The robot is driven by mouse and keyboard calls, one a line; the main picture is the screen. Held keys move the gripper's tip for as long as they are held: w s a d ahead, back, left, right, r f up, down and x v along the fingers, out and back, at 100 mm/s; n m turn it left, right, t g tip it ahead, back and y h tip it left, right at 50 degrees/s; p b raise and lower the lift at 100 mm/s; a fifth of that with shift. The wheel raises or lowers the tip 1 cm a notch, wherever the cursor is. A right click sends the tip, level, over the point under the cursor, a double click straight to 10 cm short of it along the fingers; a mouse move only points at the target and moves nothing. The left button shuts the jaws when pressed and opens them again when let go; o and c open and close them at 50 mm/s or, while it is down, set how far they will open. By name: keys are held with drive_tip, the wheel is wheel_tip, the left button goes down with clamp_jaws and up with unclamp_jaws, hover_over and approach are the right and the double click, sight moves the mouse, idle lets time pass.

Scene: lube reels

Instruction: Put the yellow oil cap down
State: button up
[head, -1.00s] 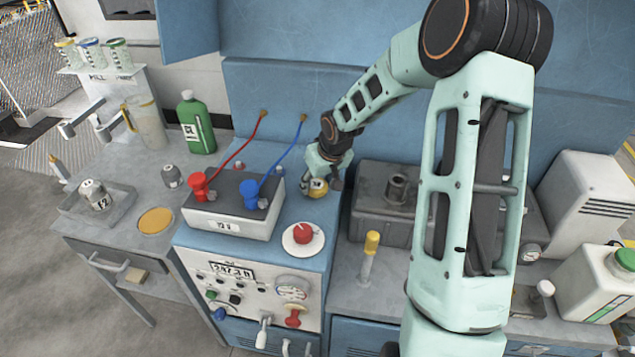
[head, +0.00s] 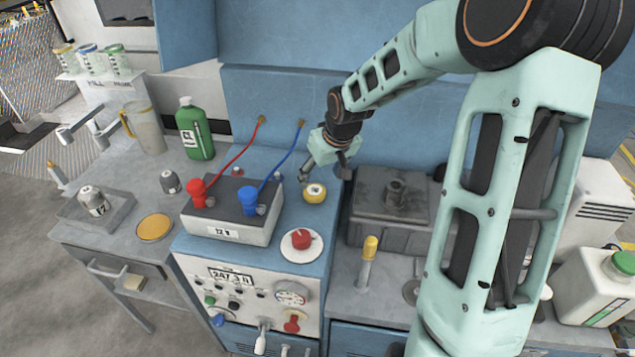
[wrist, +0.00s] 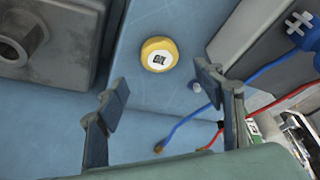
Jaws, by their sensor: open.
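The yellow oil cap (head: 315,193) sits on the blue bench top, right of the battery box and behind the red knob. It is round with a white label, and its labelled face is up in the wrist view (wrist: 159,54). My gripper (head: 326,172) is open and empty above and behind the cap, apart from it. In the wrist view my two fingers (wrist: 164,92) are spread wide, with the cap beyond their tips and nothing between them.
The 12 V battery box (head: 228,229) with red and blue clamps stands left of the cap. A red knob (head: 301,239) is in front. A dark grey tank (head: 367,237) stands to the right. The blue back panel (head: 290,90) rises behind.

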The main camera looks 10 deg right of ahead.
drive_tip(key=shift+v, duration=2.05)
